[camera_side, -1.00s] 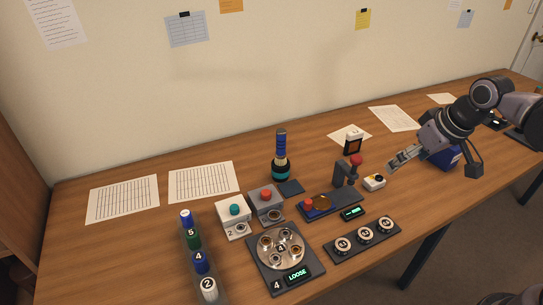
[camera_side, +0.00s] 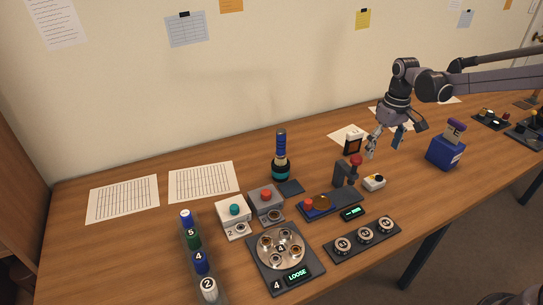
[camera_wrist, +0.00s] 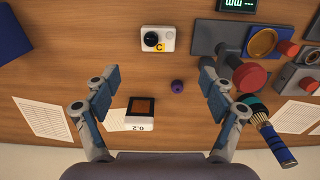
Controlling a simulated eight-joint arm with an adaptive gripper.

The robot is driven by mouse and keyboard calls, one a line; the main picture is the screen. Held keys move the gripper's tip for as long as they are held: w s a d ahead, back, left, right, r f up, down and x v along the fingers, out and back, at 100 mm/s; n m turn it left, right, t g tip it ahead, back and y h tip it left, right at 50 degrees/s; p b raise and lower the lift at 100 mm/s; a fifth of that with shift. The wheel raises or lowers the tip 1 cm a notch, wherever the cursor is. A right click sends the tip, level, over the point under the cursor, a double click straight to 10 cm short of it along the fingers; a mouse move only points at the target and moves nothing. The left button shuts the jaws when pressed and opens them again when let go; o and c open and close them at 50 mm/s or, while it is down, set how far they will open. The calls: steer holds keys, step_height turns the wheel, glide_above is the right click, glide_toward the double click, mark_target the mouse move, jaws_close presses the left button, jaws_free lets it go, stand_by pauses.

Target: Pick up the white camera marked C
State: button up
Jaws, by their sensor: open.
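The white camera (camera_wrist: 159,39) lies on the wooden table in the wrist view, near the top middle, with a dark round lens and a yellow tag marked C. In the side view the white camera (camera_side: 374,182) sits right of the black press-like stand with a red knob. My gripper (camera_wrist: 160,88) is open and empty in the wrist view, its two blue-padded fingers spread wide. The camera lies beyond the fingertips, roughly between their lines, not touched. In the side view my gripper (camera_side: 384,152) points down above the table, behind the camera.
The stand with the red knob (camera_side: 356,160) is close left of the camera. A small black-framed device (camera_side: 352,144) stands behind it. A blue box (camera_side: 445,152) is at right. A small purple piece (camera_wrist: 178,86) lies between my fingers in the wrist view.

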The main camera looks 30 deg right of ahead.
mark_target(375, 180)
step_height(375, 180, down, 11)
steer(key=shift+s+d+r, duration=0.15)
steer(key=c, duration=1.3)
